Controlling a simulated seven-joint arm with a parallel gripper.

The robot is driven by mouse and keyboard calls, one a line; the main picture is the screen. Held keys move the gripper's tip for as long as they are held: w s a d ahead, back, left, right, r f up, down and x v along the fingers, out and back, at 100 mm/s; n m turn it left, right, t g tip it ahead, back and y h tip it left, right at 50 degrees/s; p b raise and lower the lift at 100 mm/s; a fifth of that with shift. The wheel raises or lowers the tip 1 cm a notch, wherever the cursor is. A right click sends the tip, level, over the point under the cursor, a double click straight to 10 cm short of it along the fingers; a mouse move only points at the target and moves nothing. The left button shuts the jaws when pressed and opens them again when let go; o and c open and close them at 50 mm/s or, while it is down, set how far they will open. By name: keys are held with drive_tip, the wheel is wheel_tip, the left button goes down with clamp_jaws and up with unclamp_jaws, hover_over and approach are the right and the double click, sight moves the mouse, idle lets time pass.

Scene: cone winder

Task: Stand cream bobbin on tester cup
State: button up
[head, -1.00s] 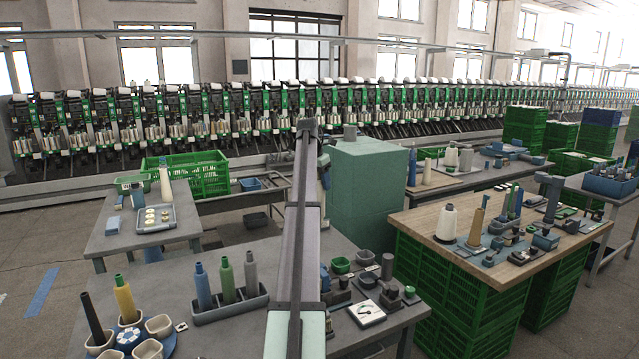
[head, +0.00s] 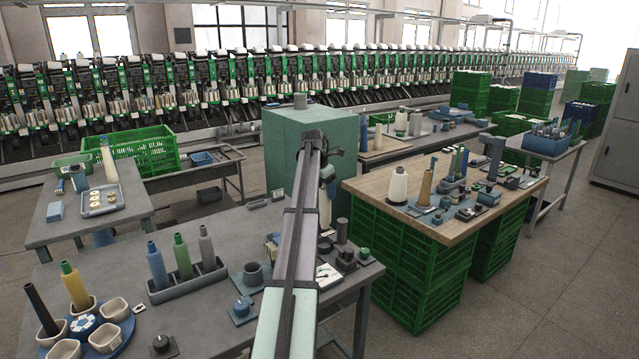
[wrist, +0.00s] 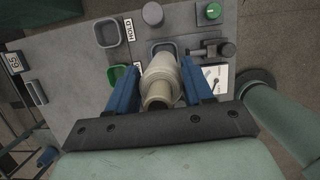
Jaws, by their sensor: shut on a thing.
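My gripper (wrist: 160,84) has two blue fingers, shut on the cream bobbin (wrist: 161,73) between them in the wrist view. The bobbin is held above the grey bench, over or near a small grey tray (wrist: 163,46) that it partly covers. A grey round cup (head: 253,272) on a blue base stands left of my arm. I cannot tell whether it is the tester cup. A white dial panel (wrist: 218,76) lies right of the fingers in the wrist view.
A rack of bobbins (head: 188,282) stands on the bench at left. A wooden table (head: 375,188) is at right.

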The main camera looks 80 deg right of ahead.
sight(326, 212)
drive_tip(key=shift+f, duration=3.5)
drive_tip(key=shift+f, duration=0.7)
idle(0.5)
drive_tip(key=shift+f, duration=0.4)
